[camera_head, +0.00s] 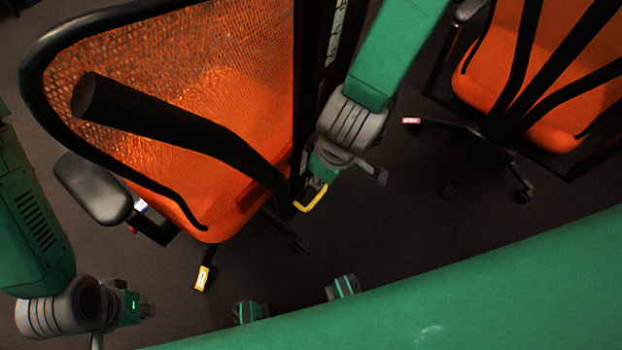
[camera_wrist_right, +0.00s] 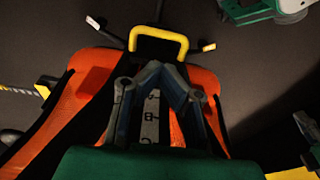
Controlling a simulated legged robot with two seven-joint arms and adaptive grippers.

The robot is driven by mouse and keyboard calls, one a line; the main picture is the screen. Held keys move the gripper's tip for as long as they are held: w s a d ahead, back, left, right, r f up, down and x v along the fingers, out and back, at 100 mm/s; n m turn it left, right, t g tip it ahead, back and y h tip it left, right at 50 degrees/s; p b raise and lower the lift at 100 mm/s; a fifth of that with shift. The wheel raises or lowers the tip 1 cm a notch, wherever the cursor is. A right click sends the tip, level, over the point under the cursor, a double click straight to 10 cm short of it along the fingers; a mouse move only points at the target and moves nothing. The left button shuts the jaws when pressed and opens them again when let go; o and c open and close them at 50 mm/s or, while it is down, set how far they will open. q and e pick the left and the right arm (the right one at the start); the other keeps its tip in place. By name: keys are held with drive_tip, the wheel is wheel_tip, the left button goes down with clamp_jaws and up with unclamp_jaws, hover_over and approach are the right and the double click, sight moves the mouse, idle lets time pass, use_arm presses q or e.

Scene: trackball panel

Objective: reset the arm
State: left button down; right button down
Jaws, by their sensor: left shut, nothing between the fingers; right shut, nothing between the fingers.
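The dark panel (camera_head: 313,60) stands upright in the head view, with a pale lettered strip (camera_head: 336,32) along it; the strip also shows in the right wrist view (camera_wrist_right: 150,122). A yellow loop handle (camera_head: 313,203) is at its near end and shows beyond my fingers in the wrist view (camera_wrist_right: 158,36). My right gripper (camera_head: 309,187) is shut and empty close to the handle; its fingertips meet in the wrist view (camera_wrist_right: 152,68). I cannot tell whether they touch anything. My left gripper (camera_head: 149,310) is shut and empty at the lower left, away from the panel. No trackball is discernible.
An orange mesh chair (camera_head: 215,90) with black armrests is beside the panel on the left. Another orange chair (camera_head: 545,75) is at the upper right. Dark open floor (camera_head: 420,215) lies between them.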

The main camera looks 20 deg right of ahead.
drive_tip(key=shift+f, duration=0.1)
idle(0.3)
drive_tip(key=s+d+f+m, duration=0.3)
drive_tip(key=s+d, duration=0.4)
drive_tip(key=d, duration=0.1)
drive_tip(key=s+d+f+m+g+h, duration=0.1)
drive_tip(key=s+d+f+m, duration=0.3)
drive_tip(key=s+d, duration=0.4)
drive_tip(key=shift+s+d+f, duration=0.2)
drive_tip(key=shift+d+f, duration=0.05)
drive_tip(key=shift+d, duration=0.5)
drive_tip(key=shift+w, duration=0.15)
